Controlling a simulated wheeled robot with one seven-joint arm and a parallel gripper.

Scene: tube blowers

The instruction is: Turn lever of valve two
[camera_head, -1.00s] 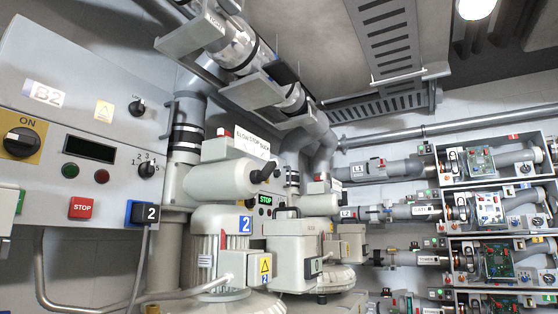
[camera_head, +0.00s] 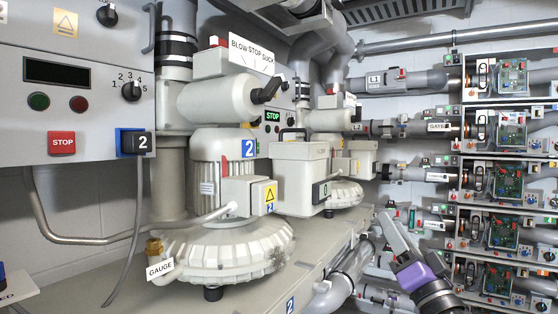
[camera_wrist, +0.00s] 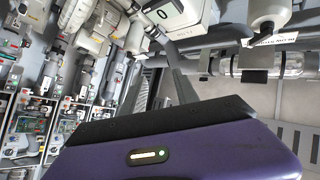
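The valve lever of blower two is a black handle (camera_head: 268,91) on the end of a pale cylindrical valve body (camera_head: 217,101). It sits under a white sign (camera_head: 251,55) reading BLOW STOP SUCK and tilts up to the right. A blue 2 label (camera_head: 248,148) marks the motor below. My gripper (camera_head: 398,220) is at the lower right of the head view, well apart from the lever. In the wrist view its two dark fingers (camera_wrist: 156,75) stand apart with nothing held between them.
A control panel (camera_head: 70,95) with a STOP button is at the left. Racks of pipes and circuit boards (camera_head: 505,175) fill the right.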

